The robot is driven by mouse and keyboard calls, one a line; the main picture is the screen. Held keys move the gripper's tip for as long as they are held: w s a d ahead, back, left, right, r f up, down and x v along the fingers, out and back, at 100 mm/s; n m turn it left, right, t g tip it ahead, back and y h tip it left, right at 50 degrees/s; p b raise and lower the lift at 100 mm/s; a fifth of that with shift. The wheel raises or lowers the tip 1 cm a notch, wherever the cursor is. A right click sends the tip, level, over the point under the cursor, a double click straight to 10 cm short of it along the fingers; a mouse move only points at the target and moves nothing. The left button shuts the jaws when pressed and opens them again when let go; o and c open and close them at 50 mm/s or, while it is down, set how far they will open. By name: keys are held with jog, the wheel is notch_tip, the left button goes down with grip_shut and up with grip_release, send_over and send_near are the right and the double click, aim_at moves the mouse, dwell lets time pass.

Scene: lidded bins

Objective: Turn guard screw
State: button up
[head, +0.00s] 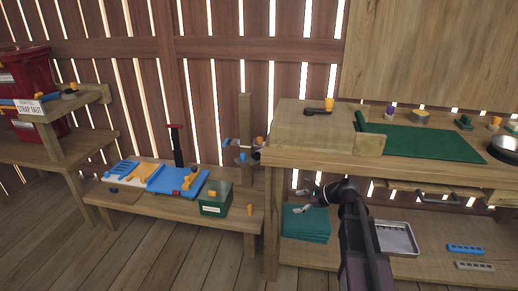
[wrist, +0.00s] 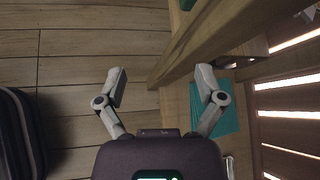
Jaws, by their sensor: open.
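My gripper (head: 304,200) is open and empty, in front of the workbench's left end in the head view. In the wrist view the two fingers of my gripper (wrist: 160,78) stand wide apart, with floor boards and a bench edge beyond. I cannot pick out the guard screw for certain. On the low bench at left lies a blue board (head: 178,180) with small orange and red parts. A post (head: 245,130) with blue and orange knobs stands behind it. My gripper is to the right of both and touches neither.
The workbench (head: 300,157) carries a green mat (head: 425,143) and small fittings. Its lower shelf holds green cloths (head: 307,224) and a metal tray (head: 396,238). A green box (head: 215,198) sits on the low bench (head: 150,203). Red bins (head: 28,75) stand far left. Floor in front is clear.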

jog(key=shift+w+d+f+m+t+y+b, duration=0.25)
jog(key=shift+w+f+m+b, duration=0.3)
jog(key=shift+b, duration=0.25)
jog(key=shift+w+d+f+m+t+y+b, duration=0.2)
jog(key=shift+w+f+m+y+b, duration=0.1)
jog(key=shift+w+f+m+b, duration=0.45)
jog(key=shift+w+d+f+m+t+y+b, duration=0.2)
jog(key=shift+f+m+b, duration=0.25)
jog(key=shift+b, duration=0.45)
jog(key=shift+w+d+f+m+b, duration=0.1)
jog(key=shift+w+f+m+b, duration=0.2)
jog(key=shift+m+b, duration=0.2)
